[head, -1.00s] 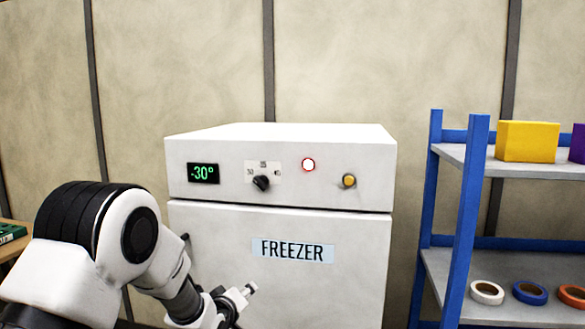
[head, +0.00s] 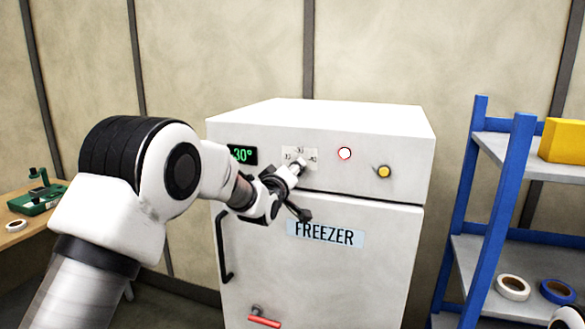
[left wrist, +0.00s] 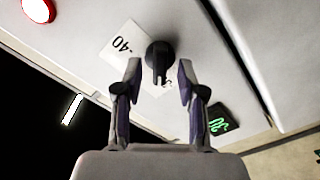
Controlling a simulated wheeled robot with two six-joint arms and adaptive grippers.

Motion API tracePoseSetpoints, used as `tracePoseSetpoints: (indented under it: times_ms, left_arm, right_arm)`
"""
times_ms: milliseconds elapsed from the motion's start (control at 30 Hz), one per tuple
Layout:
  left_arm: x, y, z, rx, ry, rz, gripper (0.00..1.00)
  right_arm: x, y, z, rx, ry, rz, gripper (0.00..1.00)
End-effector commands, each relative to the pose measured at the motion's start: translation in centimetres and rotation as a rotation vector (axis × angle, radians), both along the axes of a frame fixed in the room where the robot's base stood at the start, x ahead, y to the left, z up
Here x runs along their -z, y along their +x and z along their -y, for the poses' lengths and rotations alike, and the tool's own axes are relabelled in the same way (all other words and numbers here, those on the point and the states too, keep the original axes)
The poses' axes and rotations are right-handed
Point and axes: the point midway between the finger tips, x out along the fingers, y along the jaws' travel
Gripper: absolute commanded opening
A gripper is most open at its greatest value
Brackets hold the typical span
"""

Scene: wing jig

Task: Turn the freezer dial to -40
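The white freezer (head: 330,270) stands ahead with its control panel facing me. Its green display (head: 243,155) reads -30°, partly covered by my arm in the head view; the display also shows in the left wrist view (left wrist: 219,124). The black dial (left wrist: 158,54) sits on a white scale plate, with the -40 mark (left wrist: 121,44) visible at its upper left in that view. My left gripper (left wrist: 160,68) is open, with one finger on each side of the dial's grip; contact cannot be told. In the head view it hides the dial.
A red-rimmed lamp (head: 345,153) and a yellow button (head: 384,172) are right of the dial. A door handle (head: 222,250) and red lever (head: 264,318) are below. A blue shelf (head: 490,220) stands at the right. A table (head: 25,235) is at the left.

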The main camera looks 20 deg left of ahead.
Motion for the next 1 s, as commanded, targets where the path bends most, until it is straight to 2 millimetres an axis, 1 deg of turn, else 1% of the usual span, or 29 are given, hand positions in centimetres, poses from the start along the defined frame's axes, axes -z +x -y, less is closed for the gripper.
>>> tracePoseSetpoints:
  times_ms: [67, 167, 200, 467, 667, 867, 1000]
  left_arm:
    - [0.1, 0.0, 0.0, 0.0, 0.0, 0.0, 0.4]
    - [0.1, 0.0, 0.0, 0.001, 0.0, -0.001, 0.08]
    - [0.1, 0.0, 0.0, 0.001, 0.0, -0.001, 0.0]
    - [0.2, -0.1, 0.0, 0.001, 0.003, -0.002, 0.0]
    - [0.3, 0.0, 0.0, 0.001, 0.036, -0.001, 0.0]
    - [0.5, -0.1, 0.0, 0.001, 0.129, 0.002, 0.0]
    - [0.6, -0.1, 0.1, 0.0, 0.232, 0.006, 0.0]
  right_arm:
    - [0.1, 0.0, 0.0, 0.0, 0.0, 0.0, 0.0]
    - [0.1, 0.0, 0.0, 0.0, 0.0, 0.0, 0.0]
    - [0.1, 0.0, 0.0, 0.0, 0.0, 0.0, 0.0]
    - [0.1, 0.0, 0.0, 0.0, 0.0, 0.0, 0.0]
    - [0.6, 0.0, 0.0, 0.0, 0.0, 0.0, 0.0]
    - [1.7, 0.0, 0.0, 0.0, 0.0, 0.0, 0.0]
    - [2.9, 0.0, 0.0, 0.0, 0.0, 0.0, 0.0]
